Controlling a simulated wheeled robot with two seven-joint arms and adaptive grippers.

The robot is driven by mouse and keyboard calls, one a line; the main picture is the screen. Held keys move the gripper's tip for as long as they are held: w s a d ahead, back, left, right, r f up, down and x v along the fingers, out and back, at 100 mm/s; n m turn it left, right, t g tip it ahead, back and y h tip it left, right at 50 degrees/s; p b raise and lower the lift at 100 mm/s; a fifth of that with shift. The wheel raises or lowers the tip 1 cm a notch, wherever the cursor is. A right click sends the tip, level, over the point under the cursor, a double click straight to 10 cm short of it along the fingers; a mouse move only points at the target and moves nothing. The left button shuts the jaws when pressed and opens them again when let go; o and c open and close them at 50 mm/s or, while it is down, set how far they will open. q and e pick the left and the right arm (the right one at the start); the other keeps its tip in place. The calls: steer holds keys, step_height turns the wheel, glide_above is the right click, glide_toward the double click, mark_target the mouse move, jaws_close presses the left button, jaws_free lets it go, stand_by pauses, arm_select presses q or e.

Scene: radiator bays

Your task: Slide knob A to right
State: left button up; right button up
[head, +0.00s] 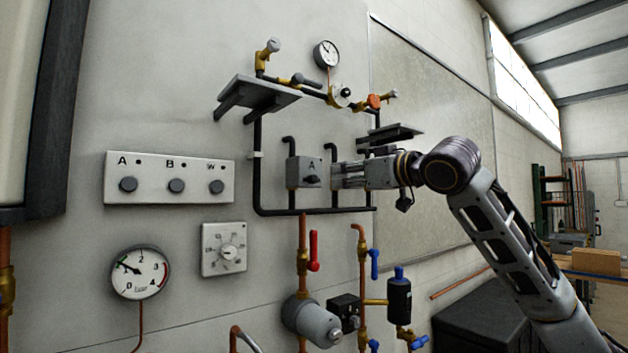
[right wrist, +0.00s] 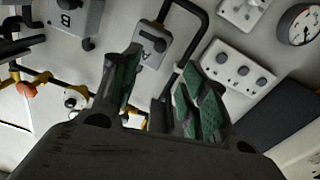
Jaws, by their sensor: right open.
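A grey box marked A (head: 305,170) is on the wall pipework, with a dark knob (head: 312,180) on its front. The box also shows in the right wrist view (right wrist: 148,60), with its dark knob (right wrist: 153,38) beyond the fingers. My right gripper (head: 336,175) is open, just right of box A in the head view, with nothing seen between its fingers. In the right wrist view its two green-padded fingers (right wrist: 162,72) spread below the box. I cannot tell if they touch it. A box marked B (right wrist: 75,17) shows there too. My left gripper is out of view.
A white panel (head: 220,168) with three round knobs marked A, B and W is left of the pipes. A dial plate (head: 224,249) and pressure gauge (head: 140,272) are below it. A shelf (head: 256,92) juts out above box A; valves and a pump (head: 311,320) are below.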

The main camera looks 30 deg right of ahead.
mark_target(315, 179)
steer(key=shift+w, duration=0.1)
stand_by(0.3)
steer(key=w, duration=0.9)
steer(key=w+a+p, duration=0.1)
steer(key=w, duration=0.3)
steer(key=shift+w, duration=0.3)
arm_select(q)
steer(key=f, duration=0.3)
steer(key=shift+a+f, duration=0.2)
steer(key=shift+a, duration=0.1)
arm_select(e)
steer(key=shift+c, duration=0.6)
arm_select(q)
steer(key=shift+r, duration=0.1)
arm_select(e)
jaws_close()
